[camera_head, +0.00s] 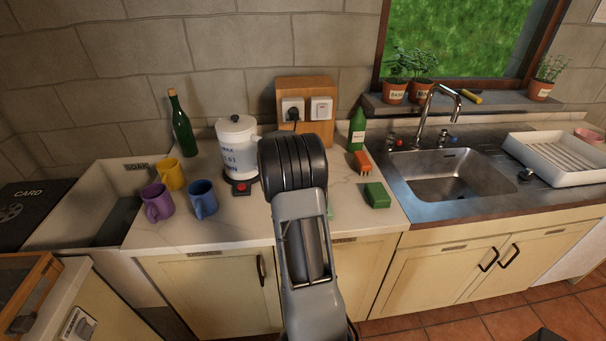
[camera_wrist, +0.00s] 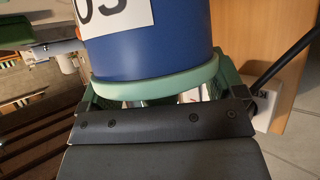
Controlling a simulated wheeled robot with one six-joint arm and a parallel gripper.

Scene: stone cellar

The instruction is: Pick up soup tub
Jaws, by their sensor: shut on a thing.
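A blue tub (camera_wrist: 150,50) with a white label fills the upper middle of the wrist view. Its label shows part of some dark letters that look upside down, perhaps from "SOUP". A pale green rim or lid (camera_wrist: 155,86) circles the end nearest the camera. My gripper (camera_wrist: 158,92) is shut on the tub, with its green fingers on either side of that rim. The tub's far end is cut off by the frame. In the head view my arm hides the gripper and the tub.
Purple (camera_head: 157,202), yellow (camera_head: 171,174) and blue (camera_head: 202,198) mugs stand on the counter beside a white kettle (camera_head: 237,146). A green bottle (camera_head: 182,128) stands behind.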

